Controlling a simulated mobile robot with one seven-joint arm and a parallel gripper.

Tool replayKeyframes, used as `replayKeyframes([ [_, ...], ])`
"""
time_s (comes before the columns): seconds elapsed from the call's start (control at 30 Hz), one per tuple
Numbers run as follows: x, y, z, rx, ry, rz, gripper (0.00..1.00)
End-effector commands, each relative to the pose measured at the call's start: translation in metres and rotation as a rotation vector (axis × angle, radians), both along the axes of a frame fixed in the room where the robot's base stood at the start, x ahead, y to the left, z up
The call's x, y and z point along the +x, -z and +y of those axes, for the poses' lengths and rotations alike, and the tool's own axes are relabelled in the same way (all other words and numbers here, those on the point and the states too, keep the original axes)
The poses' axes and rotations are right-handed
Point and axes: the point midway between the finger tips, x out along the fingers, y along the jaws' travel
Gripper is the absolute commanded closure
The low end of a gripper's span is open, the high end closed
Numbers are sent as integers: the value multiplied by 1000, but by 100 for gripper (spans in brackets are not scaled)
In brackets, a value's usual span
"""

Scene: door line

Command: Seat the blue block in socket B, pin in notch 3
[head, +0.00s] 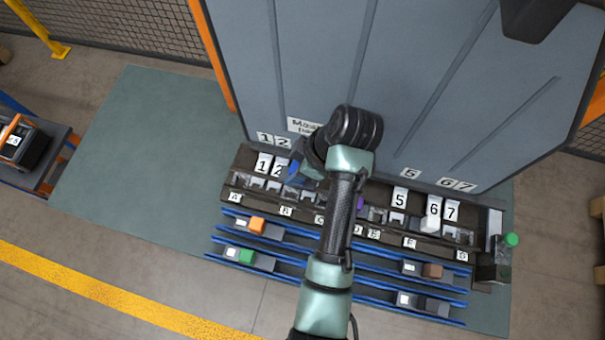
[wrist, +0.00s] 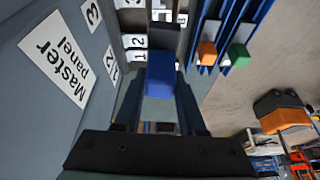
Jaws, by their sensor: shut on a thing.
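The blue block (wrist: 160,72) is between the fingers of my gripper (wrist: 159,100), which is shut on it. In the head view the blue block (head: 294,172) shows just left of my wrist, over the dark socket rack (head: 243,160) near number card 2. Socket B is marked by a white label B (head: 286,211) on the rack's front edge, below the block in the picture. I cannot tell how high the block is above the rack. Its pin and notch 3 cannot be made out; my arm covers the rack's middle.
A tall grey panel (head: 300,60) rises behind the rack. Blue rails (head: 240,232) in front carry an orange block (head: 257,225), a green block (head: 246,256) and a brown block (head: 432,270). A white block (head: 430,224) sits on the rack's right part. Green floor at left is clear.

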Motion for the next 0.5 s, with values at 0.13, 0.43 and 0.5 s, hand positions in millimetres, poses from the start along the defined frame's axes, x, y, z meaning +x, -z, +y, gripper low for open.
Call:
replayKeyframes([
  [0.13,3,0,2,0,-59,-2,100],
  [0.43,3,24,2,-1,-62,-2,100],
  [0.5,3,33,2,-1,-62,-3,100],
])
